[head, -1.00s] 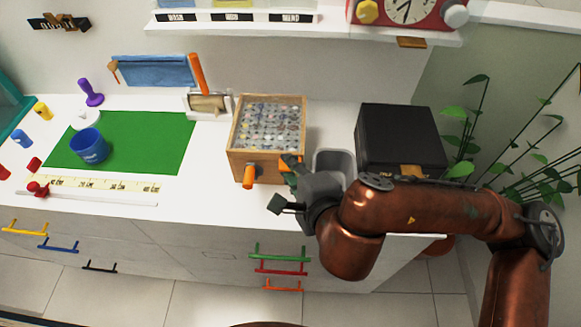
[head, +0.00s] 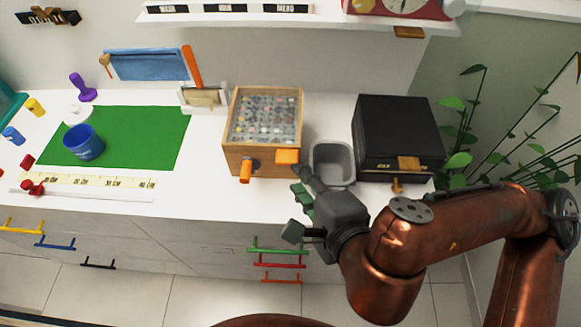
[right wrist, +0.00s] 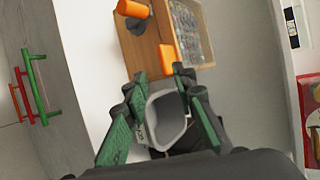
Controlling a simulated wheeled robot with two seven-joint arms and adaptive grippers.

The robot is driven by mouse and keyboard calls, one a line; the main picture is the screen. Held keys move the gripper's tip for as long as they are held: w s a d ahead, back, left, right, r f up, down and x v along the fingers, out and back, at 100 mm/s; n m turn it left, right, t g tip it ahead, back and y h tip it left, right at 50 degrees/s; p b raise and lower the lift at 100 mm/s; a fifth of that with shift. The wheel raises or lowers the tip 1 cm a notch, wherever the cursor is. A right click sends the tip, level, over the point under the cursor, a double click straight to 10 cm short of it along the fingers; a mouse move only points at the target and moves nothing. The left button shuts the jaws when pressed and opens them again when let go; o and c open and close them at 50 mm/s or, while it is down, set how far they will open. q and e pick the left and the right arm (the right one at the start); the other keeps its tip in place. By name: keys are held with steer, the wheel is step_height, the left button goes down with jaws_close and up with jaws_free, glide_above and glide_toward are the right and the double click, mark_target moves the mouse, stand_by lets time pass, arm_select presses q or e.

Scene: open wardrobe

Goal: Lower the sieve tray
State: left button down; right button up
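The wooden sieve box (head: 234,150) stands on the white counter, its top filled by a tray of small grey and bluish pieces (head: 265,118). An orange cylindrical knob (head: 245,172) and an orange block-like handle (head: 287,156) are on its front. Both show in the right wrist view, the knob (right wrist: 135,8) and the handle (right wrist: 168,58). My right gripper (head: 299,182) is just in front of and below the orange handle, apart from it. In the right wrist view its fingers (right wrist: 160,85) are spread with nothing held between them. My left gripper is out of view.
A grey bin (head: 334,163) stands right of the box, close to my right gripper; a black box (head: 398,135) is beyond it. A green mat (head: 150,135) with a blue cup (head: 84,144) lies left. Drawer handles (head: 278,252) project below the counter edge.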

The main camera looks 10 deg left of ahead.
steer(key=shift+v, duration=2.1)
steer(key=shift+a+r, duration=0.1)
steer(key=shift+r, duration=0.05)
